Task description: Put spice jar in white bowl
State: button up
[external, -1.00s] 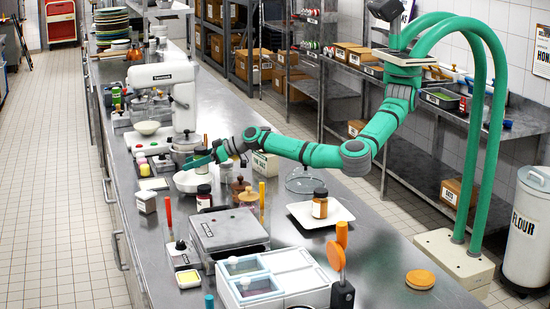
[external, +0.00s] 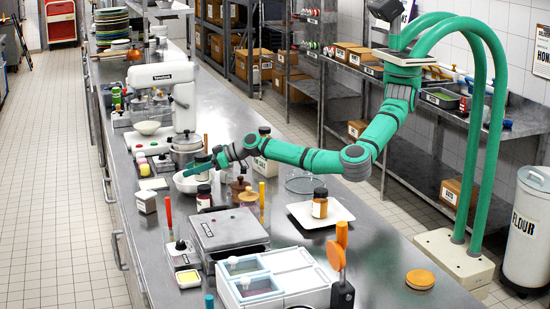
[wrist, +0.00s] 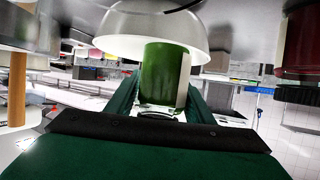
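A green spice jar (wrist: 165,75) with a pale strip on its side is between the two fingers of my gripper (wrist: 163,108) in the wrist view, which looks upside down. The fingers appear to press on both its sides. The white bowl (wrist: 118,30) shows close behind the jar. In the external view my gripper (external: 195,168) is at the white bowl (external: 187,186), over its rim area. The held jar is small and partly covered there. I cannot tell whether its base touches the bowl.
A dark-lidded jar (external: 203,198) stands just in front of the bowl, with brown wooden pots (external: 240,188) to its right. A steel pot (external: 187,143) and white mixer (external: 165,75) stand behind. Another jar (external: 320,204) is on a square white plate (external: 339,211). The counter right of that plate is mostly clear.

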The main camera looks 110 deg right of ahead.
jog(key=shift+o, duration=1.2)
jog(key=shift+r, duration=0.1)
jog(key=v, duration=1.2)
jog(key=shift+r, duration=0.45)
jog(key=shift+a, duration=0.15)
